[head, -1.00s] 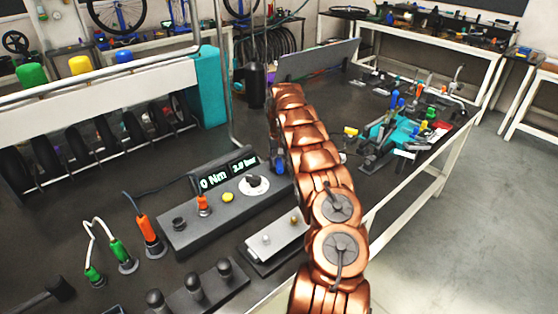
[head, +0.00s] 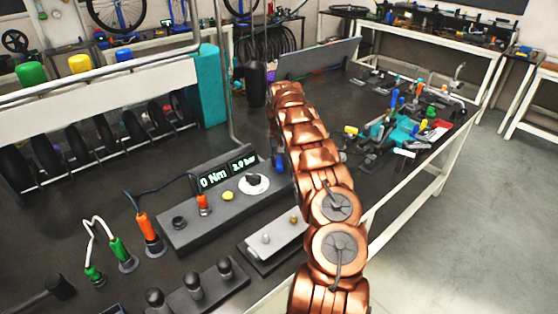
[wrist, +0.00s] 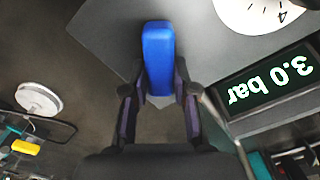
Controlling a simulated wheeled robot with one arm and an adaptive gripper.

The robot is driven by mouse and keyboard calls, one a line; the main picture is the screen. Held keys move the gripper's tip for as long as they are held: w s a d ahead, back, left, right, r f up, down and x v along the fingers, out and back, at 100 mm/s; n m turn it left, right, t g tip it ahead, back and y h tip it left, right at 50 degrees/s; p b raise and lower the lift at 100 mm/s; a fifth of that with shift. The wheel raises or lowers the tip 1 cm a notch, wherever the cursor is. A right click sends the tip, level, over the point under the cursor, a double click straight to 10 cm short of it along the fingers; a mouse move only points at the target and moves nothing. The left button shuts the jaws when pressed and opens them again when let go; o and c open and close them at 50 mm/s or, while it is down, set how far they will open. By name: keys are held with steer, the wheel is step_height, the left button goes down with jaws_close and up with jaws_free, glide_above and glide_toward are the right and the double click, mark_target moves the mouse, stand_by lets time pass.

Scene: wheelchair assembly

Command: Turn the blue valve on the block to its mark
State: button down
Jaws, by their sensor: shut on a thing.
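In the head view a small blue part of the valve (head: 280,164) shows at the right end of the block (head: 180,228); my arm hides the rest and my gripper. The block's display (wrist: 268,82) reads 3.0 bar in the wrist view. I cannot make out the valve's mark.
A grey plate with small knobs (head: 270,243) lies in front, beside my arm. Cabled plugs (head: 148,230) stand to the left. A cluttered teal fixture (head: 400,132) is at the right.

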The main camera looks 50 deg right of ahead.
steer(key=shift+m+b, duration=0.3)
steer(key=shift+f+m+b, duration=0.1)
steer(key=shift+m+b, duration=0.35)
steer(key=shift+m, duration=0.05)
steer(key=m+b, duration=0.2)
steer(key=m, duration=0.1)
steer(key=shift+s, duration=0.15)
steer(key=m+b, duration=0.2)
steer(key=m, duration=0.1)
steer(key=shift+s+d+m, duration=0.15)
steer(key=shift+m, duration=0.15)
steer(key=shift+s+m+b, duration=0.15)
steer(key=shift+m+b, duration=0.05)
steer(key=shift+m, duration=0.55)
steer(key=shift+s+m+b, duration=0.15)
steer(key=shift+m+b, duration=0.05)
steer(key=shift+m, duration=0.55)
steer(key=shift+d, duration=0.1)
steer(key=c, duration=0.9)
jaws_free()
